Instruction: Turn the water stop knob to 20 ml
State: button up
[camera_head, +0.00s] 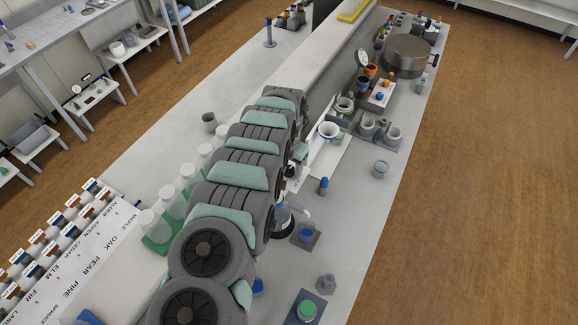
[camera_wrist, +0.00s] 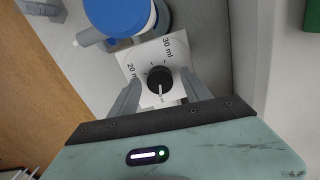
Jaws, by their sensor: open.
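The water stop knob (camera_wrist: 160,80) is a round black knob on a white dial plate (camera_wrist: 127,58) in the wrist view. Its white pointer line points down in the picture, toward my gripper's body. The label "20 ml", partly hidden, is at the plate's left, and "30 ml" is at its upper right. My gripper (camera_wrist: 160,78) is open, with one grey finger on each side of the knob in the picture. I cannot tell whether the fingers touch it. In the head view my own arm hides the knob.
A blue-topped vessel (camera_wrist: 115,14) stands just beyond the dial. Capped bottles (camera_head: 172,201) stand left of my arm.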

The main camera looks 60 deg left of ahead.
jog(key=shift+c, duration=0.2)
grip_shut()
dwell(0.5)
